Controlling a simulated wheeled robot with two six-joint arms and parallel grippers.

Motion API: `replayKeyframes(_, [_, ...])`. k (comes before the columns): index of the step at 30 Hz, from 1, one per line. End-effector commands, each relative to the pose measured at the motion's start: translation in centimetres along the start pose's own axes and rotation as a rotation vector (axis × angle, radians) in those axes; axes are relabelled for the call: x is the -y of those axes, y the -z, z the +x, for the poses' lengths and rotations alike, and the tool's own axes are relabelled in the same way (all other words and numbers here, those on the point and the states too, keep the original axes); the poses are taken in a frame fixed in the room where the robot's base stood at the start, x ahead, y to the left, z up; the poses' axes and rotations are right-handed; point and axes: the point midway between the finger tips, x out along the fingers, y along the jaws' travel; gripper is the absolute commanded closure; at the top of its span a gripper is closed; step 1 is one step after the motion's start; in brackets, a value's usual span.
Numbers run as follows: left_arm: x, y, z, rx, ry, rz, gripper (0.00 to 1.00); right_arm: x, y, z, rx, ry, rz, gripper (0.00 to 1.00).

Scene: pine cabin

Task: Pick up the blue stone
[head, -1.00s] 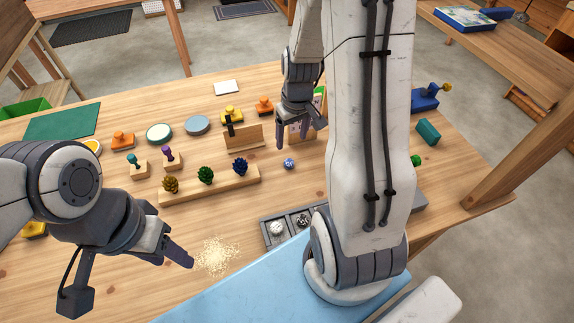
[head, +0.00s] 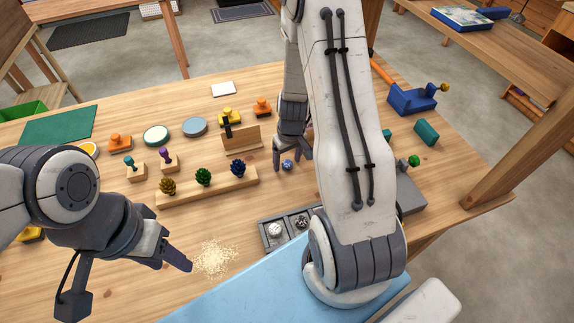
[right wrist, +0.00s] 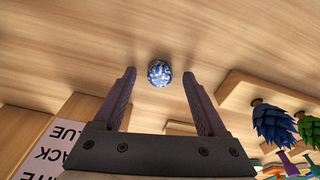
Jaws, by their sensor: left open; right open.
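The blue stone (head: 287,165) is a small speckled blue and white ball on the wooden table. In the right wrist view the stone (right wrist: 159,73) lies just beyond the fingertips, roughly midway between them. My right gripper (head: 292,165) is open and empty, close above the stone in the head view; it also shows in the right wrist view (right wrist: 159,80). My left gripper (head: 128,285) is open and empty over the front left of the table, far from the stone.
A wooden rack with yellow, green and blue pinecones (head: 238,168) stands left of the stone. A grey tray (head: 262,229) with stones in compartments lies nearer. A card with printed words (right wrist: 50,140) is beside the right gripper. Table right of the tray is partly hidden by my arm.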

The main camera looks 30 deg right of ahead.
Motion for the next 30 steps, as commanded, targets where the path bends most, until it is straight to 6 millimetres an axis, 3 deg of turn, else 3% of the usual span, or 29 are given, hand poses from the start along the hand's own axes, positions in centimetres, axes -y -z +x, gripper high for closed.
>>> replayKeyframes(2, [0.0,0.0,0.0,0.0,0.0,0.0,0.5,0.0,0.0,-0.1,0.0,0.0,0.0,0.26])
replayKeyframes(3, [0.0,0.0,0.0,0.0,0.0,0.0,0.5,0.0,0.0,-0.1,0.0,0.0,0.0,0.33])
replayKeyframes(8, [0.0,0.0,0.0,0.0,0.0,0.0,0.5,0.0,0.0,-0.1,0.0,0.0,0.0,0.94])
replayKeyframes(9, [0.0,0.0,0.0,0.0,0.0,0.0,0.5,0.0,0.0,-0.1,0.001,0.001,0.0,1.0])
replayKeyframes(20, [0.0,0.0,-0.2,0.0,0.0,0.0,0.5,0.0,0.1,-0.5,0.0,0.001,0.001,1.0])
replayKeyframes(28, [-0.1,0.1,-0.9,0.0,0.0,0.0,0.5,0.0,0.6,-4.2,-0.005,-0.001,0.0,1.0])
replayKeyframes(30, [0.0,0.0,-0.3,0.0,0.0,0.0,0.5,-1.1,-0.3,-4.9,-0.003,-0.002,0.008,1.0])
